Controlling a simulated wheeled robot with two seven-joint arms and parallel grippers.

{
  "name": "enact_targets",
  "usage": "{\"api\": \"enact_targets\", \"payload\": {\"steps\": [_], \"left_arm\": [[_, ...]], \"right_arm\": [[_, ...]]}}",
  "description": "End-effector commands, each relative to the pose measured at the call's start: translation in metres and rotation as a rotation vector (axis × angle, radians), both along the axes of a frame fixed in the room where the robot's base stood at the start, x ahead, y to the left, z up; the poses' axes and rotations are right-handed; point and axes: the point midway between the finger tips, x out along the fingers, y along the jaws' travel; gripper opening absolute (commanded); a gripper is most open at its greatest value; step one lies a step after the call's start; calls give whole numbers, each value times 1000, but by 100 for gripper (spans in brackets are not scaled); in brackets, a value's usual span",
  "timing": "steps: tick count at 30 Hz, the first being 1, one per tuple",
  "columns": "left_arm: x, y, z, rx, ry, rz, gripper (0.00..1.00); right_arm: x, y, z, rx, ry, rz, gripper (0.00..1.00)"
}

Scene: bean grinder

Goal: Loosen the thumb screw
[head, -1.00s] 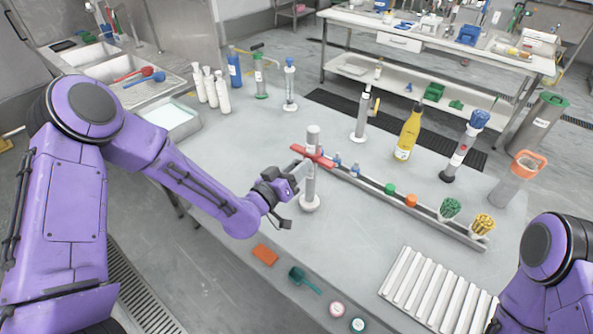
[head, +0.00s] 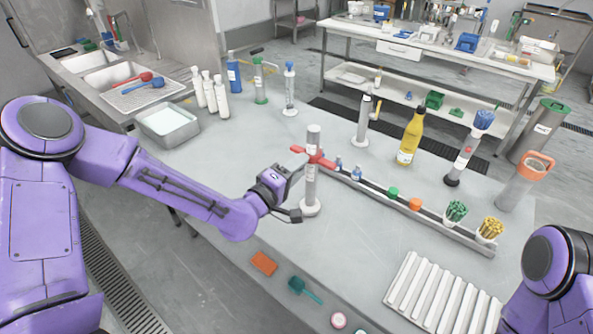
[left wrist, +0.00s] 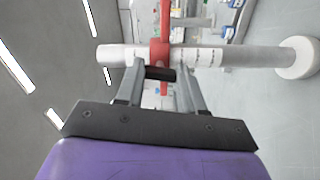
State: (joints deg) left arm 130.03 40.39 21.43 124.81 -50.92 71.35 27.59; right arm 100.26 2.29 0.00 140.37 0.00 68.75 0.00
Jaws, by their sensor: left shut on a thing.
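A grey upright cylinder (head: 311,188) stands on a round white base (head: 310,208) near the middle of the table. A red cross-shaped clamp (head: 318,155) sits around its upper part. In the left wrist view the cylinder (left wrist: 240,57) lies sideways, with the red clamp (left wrist: 160,52) across it. A short dark thumb screw (left wrist: 160,74) projects from the clamp towards my wrist. My left gripper (left wrist: 160,72) is shut on the thumb screw, with one finger on each side. In the head view my left gripper (head: 288,185) is just left of the cylinder, and the screw is hidden.
A long grey rail (head: 400,205) runs right from the cylinder. A yellow bottle (head: 410,138) and a white ribbed tray (head: 440,295) are to the right. An orange block (head: 264,263) and a teal scoop (head: 305,289) lie in front. The table between rail and tray is clear.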

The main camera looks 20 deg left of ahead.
Motion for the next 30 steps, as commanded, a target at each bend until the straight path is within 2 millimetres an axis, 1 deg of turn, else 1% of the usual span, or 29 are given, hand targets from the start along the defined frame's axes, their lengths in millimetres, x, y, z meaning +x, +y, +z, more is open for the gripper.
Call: {"api": "enact_targets", "payload": {"steps": [6,12,29,30], "left_arm": [[0,0,-1,-112,40,0,7],[0,0,0,-170,60,0,7],[0,0,0,-192,69,-1,7],[0,0,0,-192,69,-1,51]], "right_arm": [[0,0,-6,0,0,0,63],[0,0,-8,0,0,0,63],[0,0,-9,0,0,0,63],[0,0,-9,0,0,0,63]]}}
